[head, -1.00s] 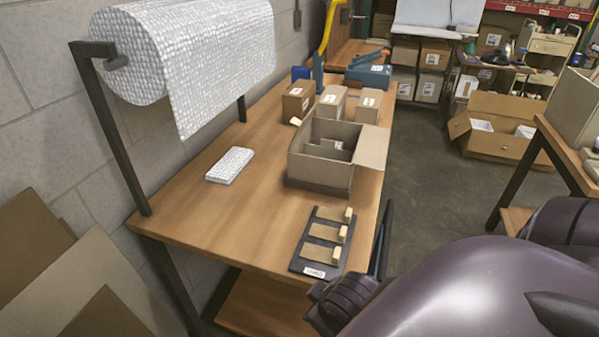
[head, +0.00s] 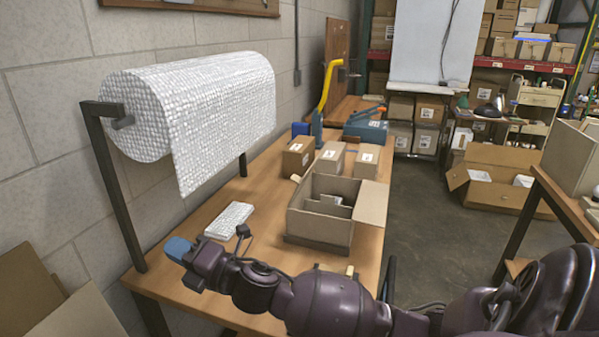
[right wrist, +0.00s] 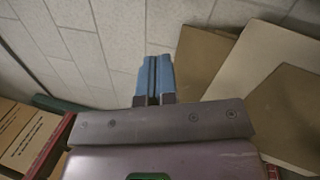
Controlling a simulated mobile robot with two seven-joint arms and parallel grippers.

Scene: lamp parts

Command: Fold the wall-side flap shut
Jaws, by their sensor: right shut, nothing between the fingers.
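An open cardboard box (head: 318,228) stands on the wooden table in the head view, with upright dividers inside. One flap (head: 373,203) sticks out on its right side, away from the wall. I cannot clearly tell the wall-side flap from the box's left wall. My right gripper (head: 178,248) is shut and empty, left of the box and apart from it, above the table's near wall-side part. In the right wrist view its blue fingers (right wrist: 154,76) are together, with the block wall beyond. My left gripper is not in view.
A big white roll (head: 190,110) hangs on a frame by the wall. Small cartons (head: 331,160) stand behind the box. Cardboard sheets (right wrist: 250,85) lean on the wall. My right arm hides most of the table's front.

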